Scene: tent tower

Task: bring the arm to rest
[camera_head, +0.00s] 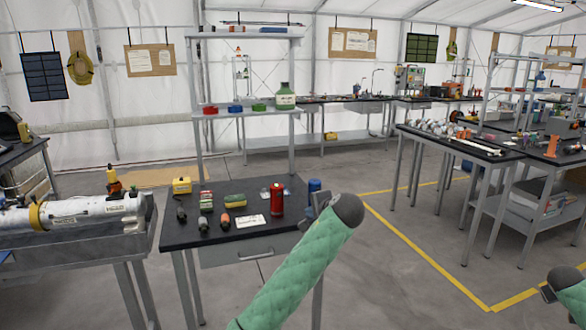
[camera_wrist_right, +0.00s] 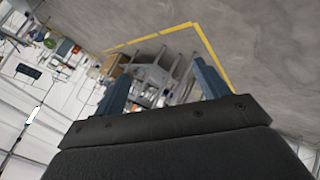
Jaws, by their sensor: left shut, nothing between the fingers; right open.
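My left arm, in a green quilted sleeve, rises from the bottom middle of the head view. Its gripper (camera_head: 314,212) is by the right edge of the black-topped workbench (camera_head: 235,239), close to a blue item (camera_head: 314,185) that it partly overlaps in the picture. I cannot tell whether they touch. The left gripper is shut and holds nothing. My right gripper (camera_head: 547,294) shows only partly at the lower right edge of the head view. In the right wrist view, my right gripper (camera_wrist_right: 163,82) has its two fingers apart, with nothing held between them.
A white cylinder (camera_head: 90,212) lies on a grey bench at left. Another table (camera_head: 455,145) stands at right. The floor between is clear, with yellow lines.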

